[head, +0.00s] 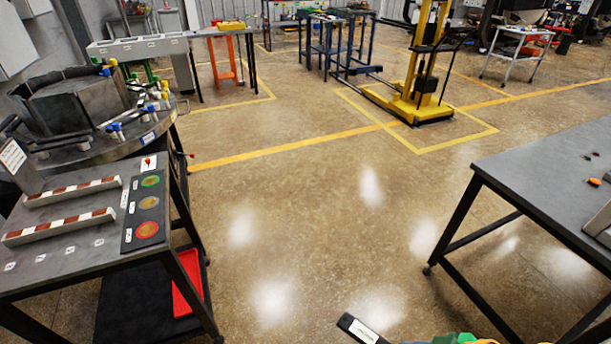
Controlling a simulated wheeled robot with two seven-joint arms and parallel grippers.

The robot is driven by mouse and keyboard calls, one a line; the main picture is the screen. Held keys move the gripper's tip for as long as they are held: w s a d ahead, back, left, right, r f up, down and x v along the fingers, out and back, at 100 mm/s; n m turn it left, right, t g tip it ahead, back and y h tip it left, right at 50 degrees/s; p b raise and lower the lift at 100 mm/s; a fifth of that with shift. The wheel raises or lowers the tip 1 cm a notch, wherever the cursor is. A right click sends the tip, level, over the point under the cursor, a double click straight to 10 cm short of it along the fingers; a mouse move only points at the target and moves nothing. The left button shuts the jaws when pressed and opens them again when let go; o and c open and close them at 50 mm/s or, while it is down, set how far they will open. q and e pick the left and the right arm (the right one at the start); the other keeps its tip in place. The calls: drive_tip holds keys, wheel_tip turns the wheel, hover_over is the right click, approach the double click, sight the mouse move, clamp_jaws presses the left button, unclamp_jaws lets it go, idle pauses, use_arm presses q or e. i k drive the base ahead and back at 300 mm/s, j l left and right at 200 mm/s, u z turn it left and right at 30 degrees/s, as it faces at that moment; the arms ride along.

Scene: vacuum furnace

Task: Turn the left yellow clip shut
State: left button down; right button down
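A round grey metal flange (75,153) of the furnace stands on a dark-framed stand at the left of the head view. Several small clips with blue and yellow parts sit along its rim. A blue clip part (115,127) is at the front of the rim. The clips are too small to tell which are turned shut. Neither of my grippers can be made out in this view.
A grey table (70,250) in front of the flange holds two striped bars and a panel with green, tan and red discs (148,204). Another grey table (560,180) stands at the right. A yellow lift (420,100) stands farther back.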

sight(164, 95)
drive_tip(key=i+u, duration=0.15)
drive_tip(key=i, duration=0.3)
drive_tip(key=i+l+u, duration=0.1)
drive_tip(key=i, duration=0.35)
drive_tip(key=i+l+u, duration=0.15)
drive_tip(key=i, duration=0.3)
drive_tip(key=i+l+u, duration=0.1)
drive_tip(key=i, duration=0.35)
drive_tip(key=i+l+u, duration=0.15)
drive_tip(key=i, duration=0.25)
